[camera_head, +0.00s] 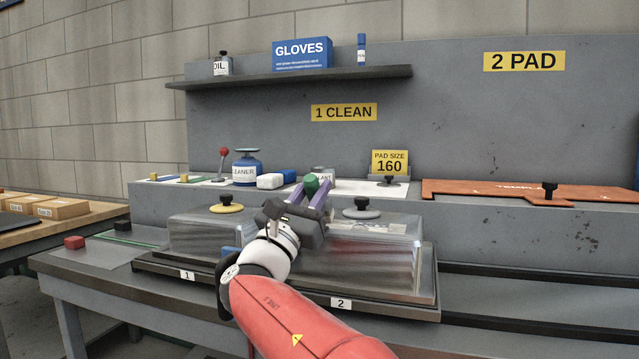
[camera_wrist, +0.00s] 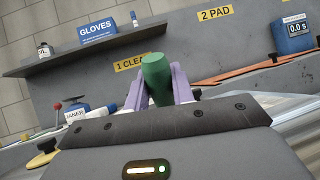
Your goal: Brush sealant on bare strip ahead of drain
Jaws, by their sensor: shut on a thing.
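My gripper (camera_head: 311,197) is shut on a green-handled tool (camera_head: 311,183). In the wrist view the green handle (camera_wrist: 156,78) stands between the two purple fingers (camera_wrist: 152,92); its lower end is hidden, so I cannot see any bristles. I cannot make out the drain or a bare strip.
A blue cleaner jar (camera_head: 246,169), a blue and white block (camera_head: 272,181) and a red-knobbed lever (camera_head: 222,165) stand on the back ledge. Black-knobbed discs, one yellow (camera_head: 226,206) and one grey (camera_head: 362,210), sit above the sinks. An orange template (camera_head: 480,190) lies at right.

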